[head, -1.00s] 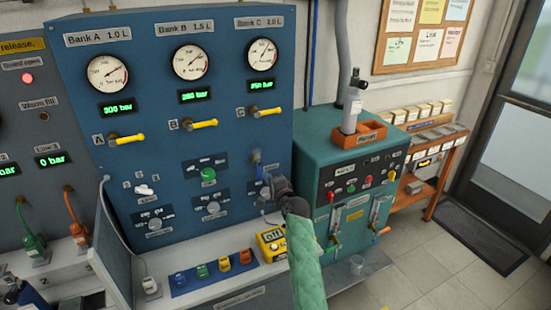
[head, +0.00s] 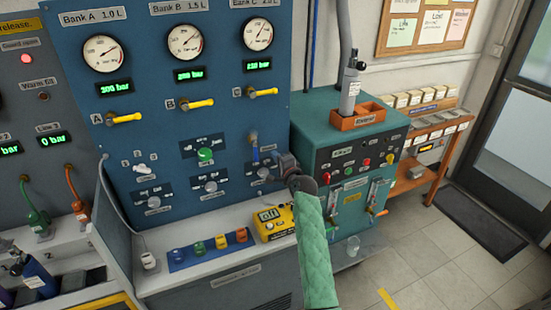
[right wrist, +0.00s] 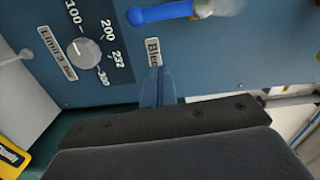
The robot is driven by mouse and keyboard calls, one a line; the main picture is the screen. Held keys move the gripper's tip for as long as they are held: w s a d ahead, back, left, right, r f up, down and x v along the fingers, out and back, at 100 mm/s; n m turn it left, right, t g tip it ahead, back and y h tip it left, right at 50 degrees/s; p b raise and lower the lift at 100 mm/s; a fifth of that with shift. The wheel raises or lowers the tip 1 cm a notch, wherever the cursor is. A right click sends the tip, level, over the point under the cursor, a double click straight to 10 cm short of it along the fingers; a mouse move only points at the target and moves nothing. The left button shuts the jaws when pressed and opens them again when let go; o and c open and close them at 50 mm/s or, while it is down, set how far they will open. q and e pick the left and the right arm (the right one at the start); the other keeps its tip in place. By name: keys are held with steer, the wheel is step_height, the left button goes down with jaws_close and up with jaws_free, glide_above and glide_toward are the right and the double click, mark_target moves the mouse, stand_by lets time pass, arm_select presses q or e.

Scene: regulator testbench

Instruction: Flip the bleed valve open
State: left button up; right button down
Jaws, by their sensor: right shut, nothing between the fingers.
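The bleed valve's blue lever (head: 255,151) is on the blue panel below the Bank C gauge. It hangs down from a pale pivot. In the right wrist view the lever (right wrist: 160,13) lies at the top edge, beside a partly hidden "Blee…" label (right wrist: 153,52). My right gripper (head: 274,160) is at the panel, just right of the lever. Its blue fingers (right wrist: 159,74) are together and empty, tips over the label's end, with a visible gap to the lever in the wrist view. Finger contact with the panel is unclear. My left gripper is not seen.
A limit knob (right wrist: 88,53) is close to the fingers. A yellow meter (head: 272,222) and several coloured items on a blue strip (head: 180,262) occupy the ledge below. A teal cabinet (head: 310,120) stands at the right, behind my right arm.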

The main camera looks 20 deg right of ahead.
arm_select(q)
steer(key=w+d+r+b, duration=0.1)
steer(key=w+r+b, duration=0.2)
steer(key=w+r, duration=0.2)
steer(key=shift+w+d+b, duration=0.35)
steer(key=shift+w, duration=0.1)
arm_select(e)
steer(key=s, duration=1)
steer(key=shift+d, duration=0.3)
steer(key=shift+w+a, duration=0.1)
steer(key=shift+f, duration=0.1)
